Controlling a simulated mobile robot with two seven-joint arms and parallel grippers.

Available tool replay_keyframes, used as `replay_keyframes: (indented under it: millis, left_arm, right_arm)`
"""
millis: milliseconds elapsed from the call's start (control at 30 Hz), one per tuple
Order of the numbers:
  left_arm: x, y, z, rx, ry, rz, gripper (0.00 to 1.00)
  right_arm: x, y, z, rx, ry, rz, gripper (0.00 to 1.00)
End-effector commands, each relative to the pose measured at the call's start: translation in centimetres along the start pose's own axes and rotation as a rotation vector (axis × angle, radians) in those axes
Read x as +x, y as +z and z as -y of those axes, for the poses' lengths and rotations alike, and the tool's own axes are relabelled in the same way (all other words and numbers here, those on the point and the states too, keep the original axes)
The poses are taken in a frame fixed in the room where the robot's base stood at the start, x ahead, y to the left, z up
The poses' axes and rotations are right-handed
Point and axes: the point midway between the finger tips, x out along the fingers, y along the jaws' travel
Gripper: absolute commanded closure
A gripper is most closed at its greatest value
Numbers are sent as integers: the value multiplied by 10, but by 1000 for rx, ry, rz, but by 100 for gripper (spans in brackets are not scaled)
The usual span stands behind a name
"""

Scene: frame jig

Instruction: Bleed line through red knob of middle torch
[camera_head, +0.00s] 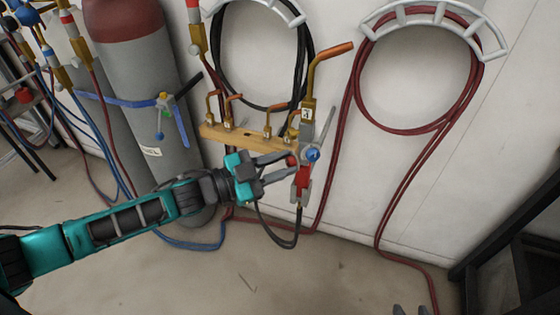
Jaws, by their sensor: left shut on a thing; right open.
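A torch with a brass body (307,118), a bent copper tip and a small number label stands upright at the right end of the brass-coloured rack (212,133). It has a blue knob (313,154) on its right and a red knob (292,161) on its left. My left gripper (291,168) reaches in from the left and is shut on the red knob, which its fingers partly hide. Only the fingertips of my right gripper (411,311) show, at the bottom edge; they are apart and empty. I cannot tell whether this torch is the middle one.
Several small copper tips stand on the rack. A black hose coil (303,60) and a red hose coil (357,80) hang on the wall. Hoses trail on the floor. A dark frame (520,215) stands at right.

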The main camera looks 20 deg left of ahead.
Motion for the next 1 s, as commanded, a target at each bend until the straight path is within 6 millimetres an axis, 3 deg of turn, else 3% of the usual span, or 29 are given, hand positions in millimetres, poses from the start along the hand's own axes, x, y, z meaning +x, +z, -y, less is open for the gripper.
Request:
replay_keyframes:
  millis: [1000]
  left_arm:
    - [0,2,-2,925,-1,0,100]
  right_arm:
    - [5,9,1,0,-2,3,57]
